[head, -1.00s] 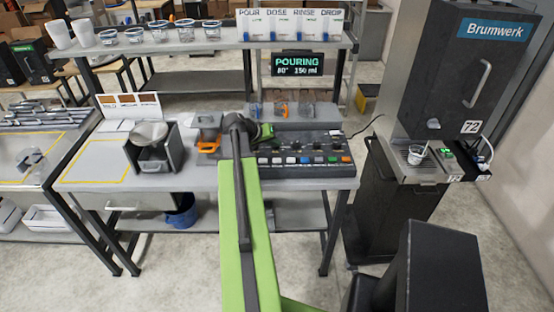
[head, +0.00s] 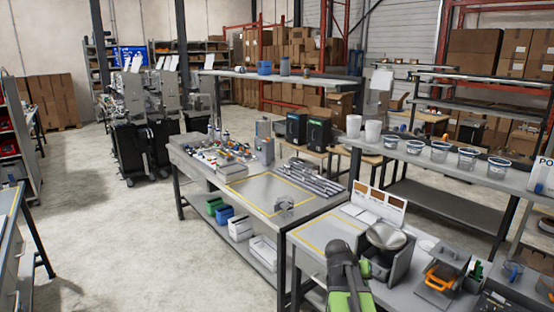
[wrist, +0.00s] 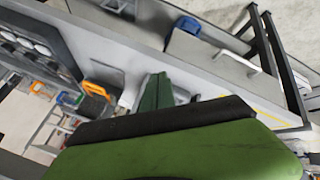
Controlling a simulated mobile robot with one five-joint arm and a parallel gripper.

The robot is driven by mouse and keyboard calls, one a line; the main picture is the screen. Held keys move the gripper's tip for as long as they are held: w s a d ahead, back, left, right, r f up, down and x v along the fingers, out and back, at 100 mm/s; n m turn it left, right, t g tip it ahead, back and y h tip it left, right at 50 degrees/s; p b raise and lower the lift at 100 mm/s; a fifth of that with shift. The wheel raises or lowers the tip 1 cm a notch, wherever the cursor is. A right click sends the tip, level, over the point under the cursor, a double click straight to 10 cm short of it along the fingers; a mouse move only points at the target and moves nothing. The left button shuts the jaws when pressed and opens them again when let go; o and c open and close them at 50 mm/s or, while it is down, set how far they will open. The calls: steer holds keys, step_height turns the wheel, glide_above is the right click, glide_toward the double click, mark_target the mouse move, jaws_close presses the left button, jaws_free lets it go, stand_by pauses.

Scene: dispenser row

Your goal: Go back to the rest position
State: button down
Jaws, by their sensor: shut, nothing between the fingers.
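My gripper (wrist: 158,105) shows in the wrist view as green fingers with a dark edge, close together, with nothing held between them. In the head view only part of my green and black arm shows at the bottom, in front of the bench, and the fingers cannot be made out. A dark scale-like unit with a round metal bowl (head: 386,236) stands on the bench just beyond my arm. An orange-handled device (head: 440,277) stands to its right.
A workbench with long metal parts (head: 308,180) stands left of my arm. A shelf with several clear cups (head: 439,152) runs along the right. Dark machines (head: 133,140) stand farther back. The concrete floor (head: 130,235) at left is open.

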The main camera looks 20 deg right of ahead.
steer(key=w+a+f+n+y, duration=0.2)
steer(key=w+a+n, duration=0.1)
steer(key=a, duration=1.3)
steer(key=s+a+f+n+y, duration=0.1)
steer(key=s+a+n+y, duration=0.1)
steer(key=a, duration=0.7)
steer(key=s+a+f+n+g+y, duration=0.1)
steer(key=s+a, duration=0.4)
steer(key=a, duration=0.5)
steer(key=shift+f+n+g+y, duration=0.3)
steer(key=shift+n+y, duration=0.2)
steer(key=shift+y, duration=0.5)
steer(key=shift+d, duration=0.15)
steer(key=shift+r, duration=0.1)
